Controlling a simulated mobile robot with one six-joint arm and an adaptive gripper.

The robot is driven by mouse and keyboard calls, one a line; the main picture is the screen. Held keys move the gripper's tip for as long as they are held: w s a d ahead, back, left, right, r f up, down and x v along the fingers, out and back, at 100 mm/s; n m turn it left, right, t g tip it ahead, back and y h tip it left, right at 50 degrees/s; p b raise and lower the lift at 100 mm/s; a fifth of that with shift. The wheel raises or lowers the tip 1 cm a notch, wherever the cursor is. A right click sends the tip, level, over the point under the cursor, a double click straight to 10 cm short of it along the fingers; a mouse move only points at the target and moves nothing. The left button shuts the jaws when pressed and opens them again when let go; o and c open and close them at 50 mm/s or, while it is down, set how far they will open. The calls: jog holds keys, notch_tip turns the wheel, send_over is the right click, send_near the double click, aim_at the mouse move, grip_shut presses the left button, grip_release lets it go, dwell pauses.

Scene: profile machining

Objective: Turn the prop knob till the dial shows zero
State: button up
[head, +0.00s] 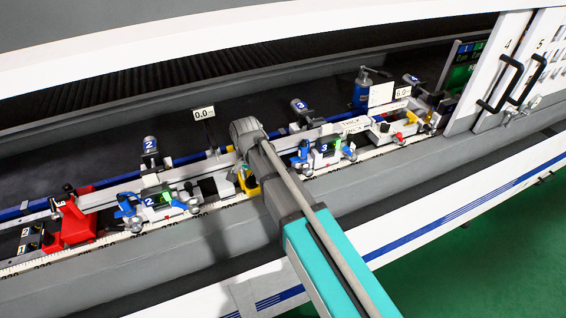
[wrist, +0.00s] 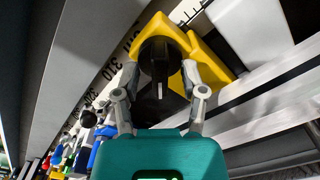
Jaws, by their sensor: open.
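In the wrist view a black round knob (wrist: 157,52) with a raised bar across it sits on a yellow block (wrist: 206,57). My gripper (wrist: 160,74) is open, with one finger on each side of the knob. I cannot tell whether the fingers touch it. In the head view the yellow block (head: 250,186) shows only in part beside my arm, which hides the knob and most of my gripper. A small white readout sign (head: 204,114) behind it appears to read 0.0. Another sign (head: 402,92) farther right appears to read 6.0. I cannot tell which one belongs to the knob.
A long pale profile (head: 210,165) runs along the machine bed beside the block. Blue clamp units marked 2 (head: 158,200) and 3 (head: 326,149) stand on either side of my arm. A red stop (head: 75,218) is at the left. A ruled scale (wrist: 112,70) lies beside the block.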

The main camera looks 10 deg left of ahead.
aim_at(251, 176)
jog(key=n, duration=1.2)
jog(key=shift+n, duration=0.4)
jog(key=n, duration=0.4)
notch_tip(251, 176, up, 14)
jog(key=p, duration=1.4)
jog(key=d+f+n+b, duration=0.2)
jog(key=d+n, duration=0.2)
jog(key=d, duration=0.3)
jog(key=w+d+f+n+b, duration=0.1)
jog(key=d+f+n+b, duration=0.2)
jog(key=d, duration=0.3)
jog(key=shift+d+n, duration=0.4)
jog(key=shift+n, duration=0.1)
